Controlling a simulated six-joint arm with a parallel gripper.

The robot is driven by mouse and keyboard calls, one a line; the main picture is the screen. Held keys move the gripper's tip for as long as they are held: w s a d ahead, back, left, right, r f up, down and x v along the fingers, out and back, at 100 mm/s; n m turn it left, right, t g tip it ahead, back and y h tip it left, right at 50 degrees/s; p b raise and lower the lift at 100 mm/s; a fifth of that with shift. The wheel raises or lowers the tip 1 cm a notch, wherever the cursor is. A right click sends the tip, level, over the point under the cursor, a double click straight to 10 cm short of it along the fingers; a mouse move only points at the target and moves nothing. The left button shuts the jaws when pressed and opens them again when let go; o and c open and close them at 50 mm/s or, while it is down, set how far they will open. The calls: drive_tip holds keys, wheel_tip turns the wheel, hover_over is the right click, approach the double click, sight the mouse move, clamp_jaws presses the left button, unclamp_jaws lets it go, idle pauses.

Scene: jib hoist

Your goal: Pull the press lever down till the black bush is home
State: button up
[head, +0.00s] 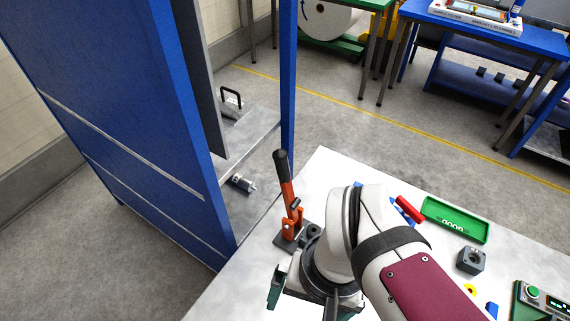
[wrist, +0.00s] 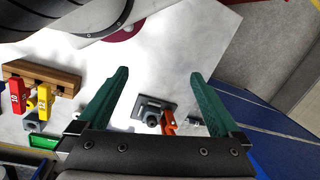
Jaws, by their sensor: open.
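The press lever (head: 287,190) is an orange arm with a black grip. It stands nearly upright on a dark grey base (head: 285,243) near the table's left edge in the head view. In the wrist view the orange press part (wrist: 168,122) and its grey base show between my fingers. A dark round part beside the lever's foot may be the black bush; I cannot tell how deep it sits. My gripper (head: 302,300), with green fingers, is open and empty, in front of the press and apart from the lever. It also shows in the wrist view (wrist: 160,75).
A blue cabinet (head: 130,110) stands left of the table. On the table's right are a green tray (head: 455,219), a grey block with a bore (head: 471,260), a red piece (head: 410,208) and a control box (head: 545,300). The white tabletop (head: 330,172) behind the press is clear.

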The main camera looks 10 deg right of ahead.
drive_tip(key=shift+c, duration=0.4)
drive_tip(key=w+r, duration=0.2)
drive_tip(key=w, duration=0.1)
drive_tip(key=w+d+r+n+h, duration=0.1)
drive_tip(key=w+r, duration=0.2)
drive_tip(key=w, duration=0.1)
drive_tip(key=w+r+n, duration=0.1)
drive_tip(key=w+r, duration=0.2)
drive_tip(key=shift+w+d+r, duration=0.15)
drive_tip(key=shift+w, duration=0.15)
drive_tip(key=c, duration=0.5)
wheel_tip(320, 180, up, 7)
drive_tip(key=n+h, duration=0.1)
drive_tip(key=h, duration=0.1)
hover_over(283, 166)
drive_tip(key=w+a, duration=0.1)
drive_tip(key=a, duration=0.1)
drive_tip(key=f, duration=0.5)
drive_tip(key=d+f, duration=0.1)
drive_tip(key=f, duration=0.4)
drive_tip(key=d+f, duration=0.1)
drive_tip(key=f, duration=0.4)
drive_tip(key=shift+w+d+f, duration=0.1)
drive_tip(key=shift+w+f, duration=0.05)
drive_tip(key=shift+w, duration=0.05)
drive_tip(key=shift+c, duration=0.4)
clamp_jaws()
